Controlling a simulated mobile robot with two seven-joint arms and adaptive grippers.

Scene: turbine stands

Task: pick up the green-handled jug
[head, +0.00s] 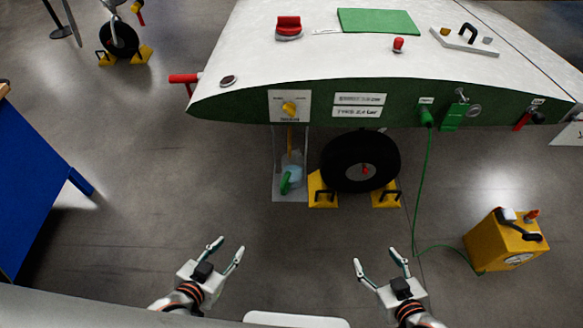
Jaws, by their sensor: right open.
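The green-handled jug (293,173) is a small, clear, pale-blue container with a green handle at its lower left. It stands low under the white and green body, on or in front of a grey tray or panel. Its base contact is too small to tell. My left gripper (227,245) is open and empty, in front of the jug and to its left. My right gripper (378,258) is open and empty, in front of the jug and to its right. Both grippers are well apart from the jug.
A black wheel (360,162) with yellow chocks (322,188) stands right of the jug. The white and green body (235,110) overhangs it. A green hose runs to a yellow box (505,240) at right. A blue table (35,190) is at left. The floor between is clear.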

